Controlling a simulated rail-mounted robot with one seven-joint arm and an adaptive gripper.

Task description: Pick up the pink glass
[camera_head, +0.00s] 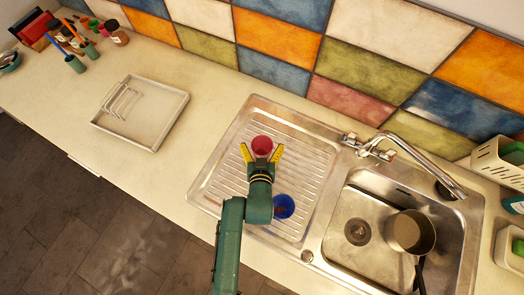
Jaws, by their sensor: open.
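The pink glass (262,145) stands on the ribbed drainboard (308,150) left of the sink bowl. It shows as a round, deep pink-red top seen from above. My gripper (262,153) is open, with its two yellow fingers spread on the left and right of the glass. Whether the fingers touch the glass cannot be told from this view. The lower part of the glass is hidden by the gripper.
A blue cup (283,206) stands close to the right of my gripper's wrist. A pot (412,232) sits in the sink bowl, below the faucet (400,150). A white tray (172,117) lies left on the counter, with clear counter around it. The tiled wall (345,103) runs behind.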

